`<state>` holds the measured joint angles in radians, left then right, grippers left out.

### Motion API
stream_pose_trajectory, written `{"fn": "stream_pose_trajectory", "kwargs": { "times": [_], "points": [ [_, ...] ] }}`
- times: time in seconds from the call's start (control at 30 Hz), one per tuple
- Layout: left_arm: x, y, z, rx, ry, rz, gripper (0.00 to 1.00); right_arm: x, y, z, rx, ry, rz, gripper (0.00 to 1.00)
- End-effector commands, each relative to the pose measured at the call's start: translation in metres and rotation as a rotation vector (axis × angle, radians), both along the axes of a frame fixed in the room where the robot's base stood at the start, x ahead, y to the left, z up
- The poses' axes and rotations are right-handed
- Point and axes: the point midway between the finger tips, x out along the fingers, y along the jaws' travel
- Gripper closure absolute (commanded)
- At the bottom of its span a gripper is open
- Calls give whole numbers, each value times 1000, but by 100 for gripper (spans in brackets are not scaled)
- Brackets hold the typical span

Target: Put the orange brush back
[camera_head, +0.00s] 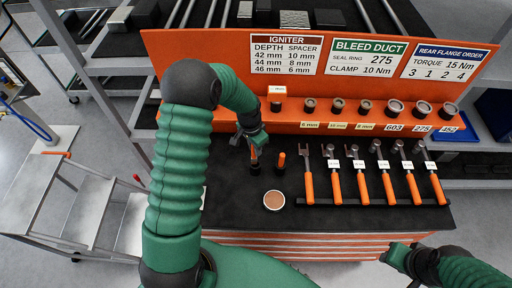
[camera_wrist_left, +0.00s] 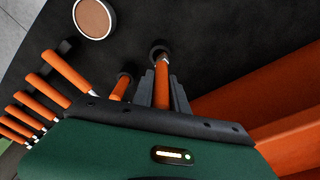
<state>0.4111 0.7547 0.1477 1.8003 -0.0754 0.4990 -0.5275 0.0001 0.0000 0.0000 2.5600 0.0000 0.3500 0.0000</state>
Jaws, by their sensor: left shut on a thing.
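My left gripper (camera_head: 252,146) is shut on the orange brush (camera_head: 254,156), held upright by its handle. In the left wrist view the brush (camera_wrist_left: 162,68) stands between the fingers (camera_wrist_left: 161,88). Its lower end is at a small round black holder (camera_wrist_left: 158,50); I cannot tell how deep it sits. A second orange-handled tool (camera_head: 281,159) stands in a black holder just to the right. My right gripper (camera_head: 399,257) is at the lower right, away from the holders; whether its jaws are open is unclear.
A round copper-coloured disc dish (camera_head: 273,201) lies in front of the holders. Several orange-handled wrenches (camera_head: 361,187) lie in a rack to the right. An orange ledge with rings and labels (camera_head: 338,105) and a sign panel (camera_head: 320,55) stand behind. The dark bench top (camera_head: 229,190) is clear at left.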

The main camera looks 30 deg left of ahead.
Motion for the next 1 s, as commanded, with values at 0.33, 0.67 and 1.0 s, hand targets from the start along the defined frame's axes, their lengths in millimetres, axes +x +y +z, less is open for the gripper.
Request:
{"fn": "stream_pose_trajectory", "kwargs": {
  "times": [0.33, 0.67, 1.0],
  "points": [
    [0, 0, 8, 1, 0, 0, 100, 0, 0, 7, 0, 0, 0, 64],
    [0, 0, 37, 0, 0, 0, 100, 0, 0, 29, 0, 0, 0, 64],
    [0, 0, 65, 0, 0, 0, 100, 0, 0, 51, 0, 0, 0, 64]
  ]
}}
